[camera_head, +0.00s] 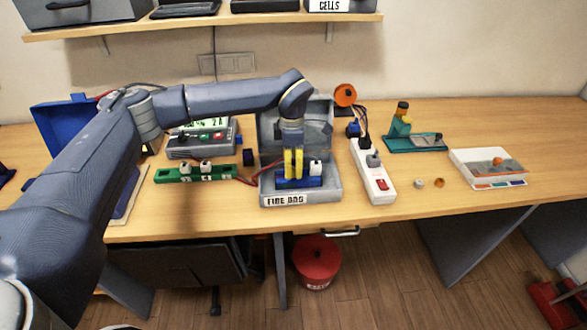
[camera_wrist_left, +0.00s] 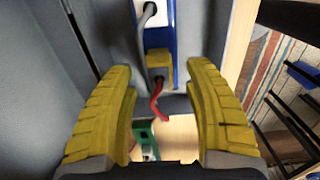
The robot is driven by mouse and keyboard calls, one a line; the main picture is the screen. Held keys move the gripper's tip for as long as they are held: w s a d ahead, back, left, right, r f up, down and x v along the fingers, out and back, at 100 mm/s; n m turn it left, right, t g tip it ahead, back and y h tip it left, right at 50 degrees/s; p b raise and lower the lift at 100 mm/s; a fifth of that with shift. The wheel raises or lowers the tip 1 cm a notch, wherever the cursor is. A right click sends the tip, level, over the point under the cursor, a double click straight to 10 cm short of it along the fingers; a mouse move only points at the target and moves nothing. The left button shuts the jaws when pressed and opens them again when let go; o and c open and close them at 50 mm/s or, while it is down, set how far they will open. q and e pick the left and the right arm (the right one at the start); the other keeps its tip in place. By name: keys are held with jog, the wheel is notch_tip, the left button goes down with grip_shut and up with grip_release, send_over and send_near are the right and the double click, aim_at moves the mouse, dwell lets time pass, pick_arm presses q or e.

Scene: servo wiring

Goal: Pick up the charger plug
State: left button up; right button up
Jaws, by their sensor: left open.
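My left gripper (camera_head: 293,164) reaches down over the open grey box labelled FIRE BAG (camera_head: 331,194). In the left wrist view its two yellow fingers (camera_wrist_left: 160,88) are open and apart. Between and just beyond them is a yellow connector (camera_wrist_left: 159,65) with a red lead (camera_wrist_left: 158,100), at the end of a blue block (camera_wrist_left: 158,36). The fingers do not visibly close on it. The blue block also shows in the bag in the head view (camera_head: 312,181), partly behind the fingers. A white plug (camera_head: 316,167) with a grey cable sits on it. I cannot tell which is the charger plug.
Left of the bag are a green board (camera_head: 222,173) with white plugs and a grey charger (camera_head: 190,150) with a lit display. To the right are a white power strip (camera_head: 366,174), a teal stand (camera_head: 415,144) and a white tray (camera_head: 487,168). The front right tabletop is mostly clear.

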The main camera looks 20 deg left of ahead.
pick_arm(q)
jog(key=shift+f, duration=0.95)
jog(key=shift+o, duration=0.2)
grip_shut()
